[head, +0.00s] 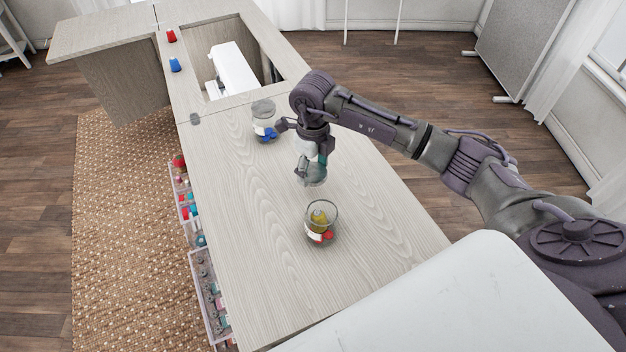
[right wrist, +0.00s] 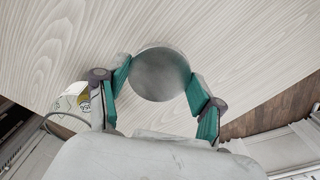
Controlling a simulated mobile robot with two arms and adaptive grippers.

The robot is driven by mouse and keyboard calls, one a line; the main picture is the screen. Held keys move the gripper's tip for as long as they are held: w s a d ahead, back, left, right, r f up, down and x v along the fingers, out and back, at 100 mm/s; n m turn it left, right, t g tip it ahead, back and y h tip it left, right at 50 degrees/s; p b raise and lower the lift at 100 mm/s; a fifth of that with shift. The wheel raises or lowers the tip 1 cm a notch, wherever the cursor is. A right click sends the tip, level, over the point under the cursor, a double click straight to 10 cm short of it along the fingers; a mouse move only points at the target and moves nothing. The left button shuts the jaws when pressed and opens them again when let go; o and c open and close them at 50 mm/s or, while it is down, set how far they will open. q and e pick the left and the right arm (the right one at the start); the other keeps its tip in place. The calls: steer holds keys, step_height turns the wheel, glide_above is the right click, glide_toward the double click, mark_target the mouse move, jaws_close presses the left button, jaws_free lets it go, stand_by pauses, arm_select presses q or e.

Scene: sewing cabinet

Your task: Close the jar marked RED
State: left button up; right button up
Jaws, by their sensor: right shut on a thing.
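A clear glass jar (head: 334,232) stands upright on the near part of the wooden top, open, with yellow and red things in it and a pale label too small to read. My right gripper (head: 311,165) is shut on a round grey lid (head: 316,181), above the top and a little behind the jar in the head view. In the right wrist view the lid (right wrist: 160,73) sits between the green finger pads. My left gripper is not in view.
A second glass jar (head: 263,108) with blue contents stands behind my right gripper. A white sewing machine (head: 233,70) sits in the cabinet opening. Red (head: 171,36) and blue (head: 175,65) spools stand at the far left. Open drawers (head: 208,290) hang along the left side.

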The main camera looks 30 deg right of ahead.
mark_target(313, 172)
steer(key=shift+r, duration=2.15)
